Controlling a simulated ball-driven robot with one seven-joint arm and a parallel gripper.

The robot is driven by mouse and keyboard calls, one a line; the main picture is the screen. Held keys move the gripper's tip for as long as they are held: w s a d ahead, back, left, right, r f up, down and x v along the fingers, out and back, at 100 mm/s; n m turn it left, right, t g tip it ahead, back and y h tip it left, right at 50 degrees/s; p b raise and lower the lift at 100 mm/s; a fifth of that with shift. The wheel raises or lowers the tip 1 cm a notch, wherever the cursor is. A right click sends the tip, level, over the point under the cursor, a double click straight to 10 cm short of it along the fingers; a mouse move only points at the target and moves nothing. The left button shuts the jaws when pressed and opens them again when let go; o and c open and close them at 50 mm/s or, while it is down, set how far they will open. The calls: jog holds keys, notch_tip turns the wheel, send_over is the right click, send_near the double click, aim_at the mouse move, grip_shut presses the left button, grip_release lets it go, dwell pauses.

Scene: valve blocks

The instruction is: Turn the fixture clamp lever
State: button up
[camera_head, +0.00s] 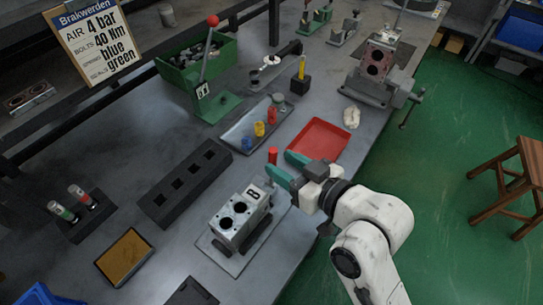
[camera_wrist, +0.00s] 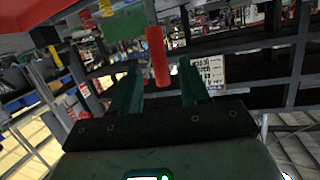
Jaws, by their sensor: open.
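The clamp lever's red grip (camera_head: 272,155) stands just beyond the tips of my gripper (camera_head: 283,166) in the head view. In the wrist view the red grip (camera_wrist: 157,56) shows between the two green fingers of my gripper (camera_wrist: 158,80), with a grey rod (camera_wrist: 150,12) running from it to the top edge. The fingers are apart and neither visibly closes on the grip. I cannot tell how deep the grip is between them. The grey valve block marked B (camera_head: 240,217) sits on a fixture plate (camera_head: 228,262) left of my gripper. The lever's lower part is hidden.
A red tray (camera_head: 318,139) lies right behind my gripper. A tray with coloured parts (camera_head: 240,133), a black rack (camera_head: 185,184) and a green lever press (camera_head: 214,104) stand farther left. A vise (camera_head: 371,92) is at the back right.

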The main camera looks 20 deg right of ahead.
jog(key=v, duration=0.4)
jog(key=shift+s+d, duration=0.15)
jog(key=shift+s, duration=0.25)
